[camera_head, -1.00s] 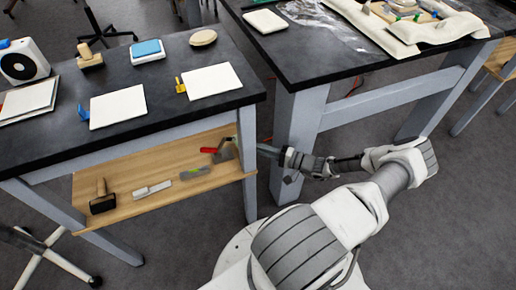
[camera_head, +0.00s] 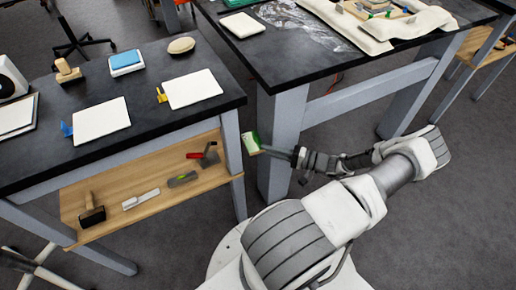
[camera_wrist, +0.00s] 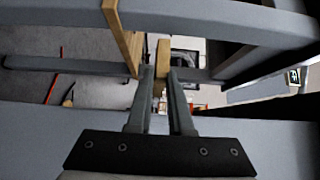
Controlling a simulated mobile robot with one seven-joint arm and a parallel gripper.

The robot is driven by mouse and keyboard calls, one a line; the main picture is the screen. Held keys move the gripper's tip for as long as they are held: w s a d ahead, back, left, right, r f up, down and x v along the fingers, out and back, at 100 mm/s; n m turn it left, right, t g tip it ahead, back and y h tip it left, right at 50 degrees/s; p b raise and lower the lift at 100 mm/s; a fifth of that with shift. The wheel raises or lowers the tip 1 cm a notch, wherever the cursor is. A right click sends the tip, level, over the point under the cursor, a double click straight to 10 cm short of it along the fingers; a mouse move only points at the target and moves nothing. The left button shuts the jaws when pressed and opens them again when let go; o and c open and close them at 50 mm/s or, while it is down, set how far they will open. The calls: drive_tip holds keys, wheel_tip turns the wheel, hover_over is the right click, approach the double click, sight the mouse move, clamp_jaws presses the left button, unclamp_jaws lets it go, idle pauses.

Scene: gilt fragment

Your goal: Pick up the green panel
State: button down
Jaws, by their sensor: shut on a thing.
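A small panel with a green and pale face (camera_head: 252,143) is at the tip of my gripper (camera_head: 264,148), in front of the grey table leg in the head view. My gripper is shut on it. In the wrist view the two fingers (camera_wrist: 161,75) stand close together with a tan strip (camera_wrist: 163,54) between their tips, which looks like the panel's edge. The panel's face is hidden there. The panel is clear of the wooden shelf in the head view.
The wooden shelf (camera_head: 150,206) under the left table holds a red-handled trowel (camera_head: 207,155), a grey-green tool (camera_head: 182,179), a white-handled tool (camera_head: 141,199) and a mallet (camera_head: 92,212). Grey table legs (camera_head: 282,145) stand close to my gripper. The floor at the right is clear.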

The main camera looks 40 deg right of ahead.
drive_tip(key=shift+s+d+r, duration=0.3)
drive_tip(key=shift+s+d, duration=0.15)
drive_tip(key=shift+s, duration=0.25)
drive_tip(key=shift+s+d+r, duration=0.25)
drive_tip(key=shift+s+d, duration=0.2)
drive_tip(key=shift+s, duration=0.2)
drive_tip(key=shift+s+d+r, duration=0.3)
drive_tip(key=shift+s+d, duration=0.15)
drive_tip(key=shift+s, duration=0.25)
